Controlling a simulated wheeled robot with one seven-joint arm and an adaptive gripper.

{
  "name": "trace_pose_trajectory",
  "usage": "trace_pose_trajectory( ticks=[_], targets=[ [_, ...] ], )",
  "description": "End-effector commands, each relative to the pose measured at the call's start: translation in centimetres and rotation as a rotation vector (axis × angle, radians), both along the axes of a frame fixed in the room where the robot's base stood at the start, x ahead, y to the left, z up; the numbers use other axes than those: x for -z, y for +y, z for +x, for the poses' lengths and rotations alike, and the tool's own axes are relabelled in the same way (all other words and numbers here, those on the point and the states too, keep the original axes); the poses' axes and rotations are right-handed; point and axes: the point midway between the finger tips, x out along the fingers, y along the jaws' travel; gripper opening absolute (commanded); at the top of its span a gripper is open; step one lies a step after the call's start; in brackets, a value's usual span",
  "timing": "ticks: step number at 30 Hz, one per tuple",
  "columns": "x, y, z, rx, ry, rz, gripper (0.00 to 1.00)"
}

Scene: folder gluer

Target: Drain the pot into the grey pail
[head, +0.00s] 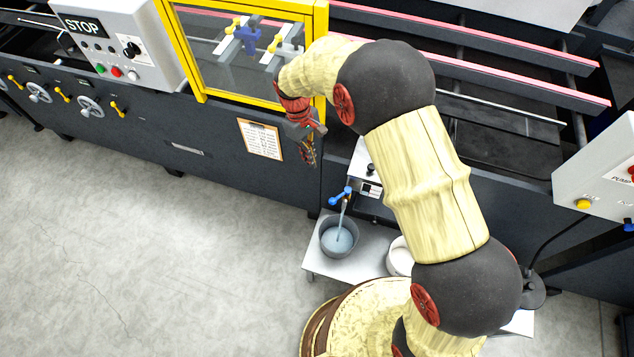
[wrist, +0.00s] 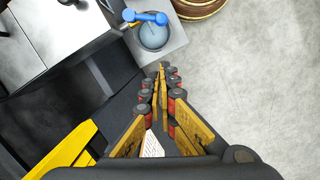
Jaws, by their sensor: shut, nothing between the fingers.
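The grey pail (head: 325,246) stands on a low light-grey stand under the blue-handled tap (head: 340,196). A pale bluish stream runs from the tap into the pail, and liquid shows inside. The tap comes from the pot unit (head: 370,189), a box with a small panel, partly hidden by my arm. The blue handle (wrist: 148,18) and grey pail (wrist: 153,38) also show in the wrist view. My gripper (head: 310,158) hangs above and left of the tap, touching nothing. Its fingers (wrist: 162,72) are shut and empty, pointing toward the pail.
A white container (head: 400,259) stands right of the pail, partly behind my arm. The stand's bare top (head: 318,263) shows around the pail. A yellow guard frame (head: 198,60) and a clipboard (head: 261,140) are left of my gripper. The floor (head: 180,260) at left is clear.

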Motion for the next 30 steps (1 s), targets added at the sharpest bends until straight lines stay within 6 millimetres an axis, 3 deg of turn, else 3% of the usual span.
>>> trace_pose_trajectory(
  ticks=[7, 19, 30],
  targets=[
    [2.4, -0.5, -0.5, 0.013, 0.001, -0.007, 0.0],
    [10.0, -1.7, -1.7, 0.011, 0.002, -0.008, 0.0],
    [11.2, -4.2, -4.2, 0.009, 0.0, -0.007, 0.0]
  ],
)
